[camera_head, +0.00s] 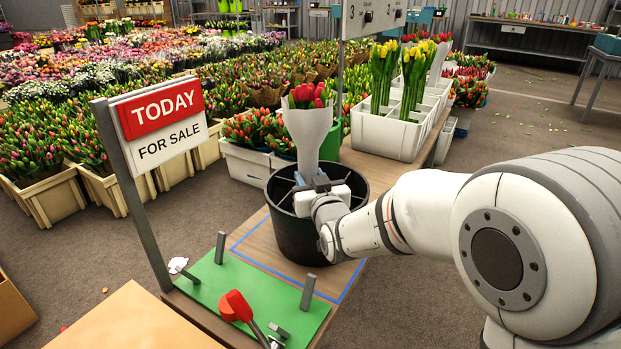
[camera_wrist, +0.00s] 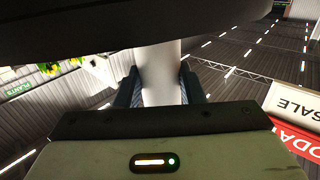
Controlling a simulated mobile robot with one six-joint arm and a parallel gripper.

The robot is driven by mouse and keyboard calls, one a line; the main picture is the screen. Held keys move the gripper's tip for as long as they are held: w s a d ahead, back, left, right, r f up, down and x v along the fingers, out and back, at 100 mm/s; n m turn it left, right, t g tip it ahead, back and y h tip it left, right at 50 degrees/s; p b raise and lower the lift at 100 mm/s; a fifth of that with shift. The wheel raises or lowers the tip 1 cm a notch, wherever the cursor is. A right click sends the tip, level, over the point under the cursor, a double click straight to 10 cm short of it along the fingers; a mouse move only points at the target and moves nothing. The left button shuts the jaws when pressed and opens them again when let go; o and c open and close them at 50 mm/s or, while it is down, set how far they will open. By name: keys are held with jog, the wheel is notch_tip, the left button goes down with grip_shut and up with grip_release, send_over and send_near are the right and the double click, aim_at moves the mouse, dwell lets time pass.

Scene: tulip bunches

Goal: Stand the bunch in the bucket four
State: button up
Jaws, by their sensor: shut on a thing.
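The bunch (camera_head: 308,132) is red tulips in a pale paper wrap. It stands nearly upright, blooms up, over the mouth of a black bucket (camera_head: 297,238). My gripper (camera_head: 318,184) is shut on the lower part of the wrap, at about the height of the bucket's rim. In the wrist view the pale wrap (camera_wrist: 161,72) sits between the two fingers (camera_wrist: 160,92). The bunch's lower end is hidden behind my gripper, so I cannot tell how deep it reaches. No number shows on the black bucket.
A blue tape outline (camera_head: 348,283) surrounds the bucket on the bench. A green mat (camera_head: 235,283) with posts and a red-headed tool (camera_head: 236,306) lies in front. A "TODAY FOR SALE" sign (camera_head: 160,120) stands left. A white crate (camera_head: 388,133) with yellow tulips stands behind.

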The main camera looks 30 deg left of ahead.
jog(key=shift+f, duration=0.45)
jog(key=o, duration=1.3)
jog(key=shift+c, duration=0.2)
jog(key=shift+o, duration=0.3)
jog(key=shift+f, duration=0.1)
jog(key=o, duration=0.6)
jog(key=shift+s, duration=0.1)
jog(key=p+v, duration=0.2)
jog(key=v, duration=0.4)
jog(key=shift+d, duration=0.15)
jog(key=shift+s+d, duration=0.45)
jog(key=shift+s, duration=0.1)
